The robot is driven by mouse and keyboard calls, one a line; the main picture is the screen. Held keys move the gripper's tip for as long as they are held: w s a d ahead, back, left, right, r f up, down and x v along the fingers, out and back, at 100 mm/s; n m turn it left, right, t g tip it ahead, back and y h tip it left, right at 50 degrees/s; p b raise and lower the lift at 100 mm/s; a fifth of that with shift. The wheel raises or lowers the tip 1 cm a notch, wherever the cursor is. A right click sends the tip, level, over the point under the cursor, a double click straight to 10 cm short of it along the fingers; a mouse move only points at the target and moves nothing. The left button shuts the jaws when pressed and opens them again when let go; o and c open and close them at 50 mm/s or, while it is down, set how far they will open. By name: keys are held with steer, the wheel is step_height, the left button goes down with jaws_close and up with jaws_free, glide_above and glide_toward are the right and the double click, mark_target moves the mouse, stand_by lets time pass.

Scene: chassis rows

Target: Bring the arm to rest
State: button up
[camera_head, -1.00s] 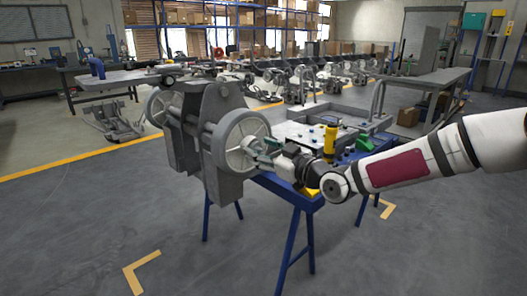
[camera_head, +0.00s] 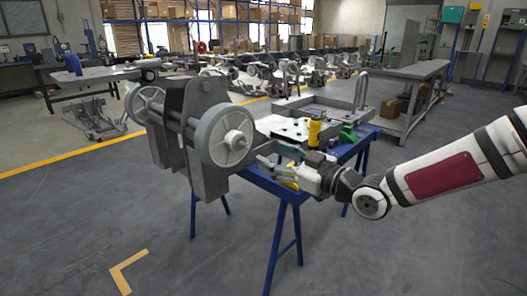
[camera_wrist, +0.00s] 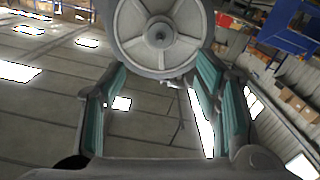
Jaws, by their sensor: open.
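My gripper (camera_head: 270,153) is open and empty in the head view, just right of the near grey wheel of the chassis unit. In the wrist view my gripper (camera_wrist: 160,98) shows its two green-padded fingers spread apart with nothing between them. The grey wheel (camera_head: 226,136) faces the gripper, and it also shows in the wrist view (camera_wrist: 185,45) beyond the fingertips. I see a gap between wheel and fingers in the head view; contact is not visible. My arm reaches in from the right.
The wheel's chassis unit (camera_head: 196,100) stands at the end of a blue trestle table (camera_head: 265,183). A yellow-and-black tool (camera_head: 315,131) and a green part (camera_head: 347,134) are on the table close to my gripper. A grey workbench (camera_head: 420,69) stands behind right. Front floor is clear.

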steer(key=shift+s+d, duration=0.4)
steer(key=shift+d, duration=0.1)
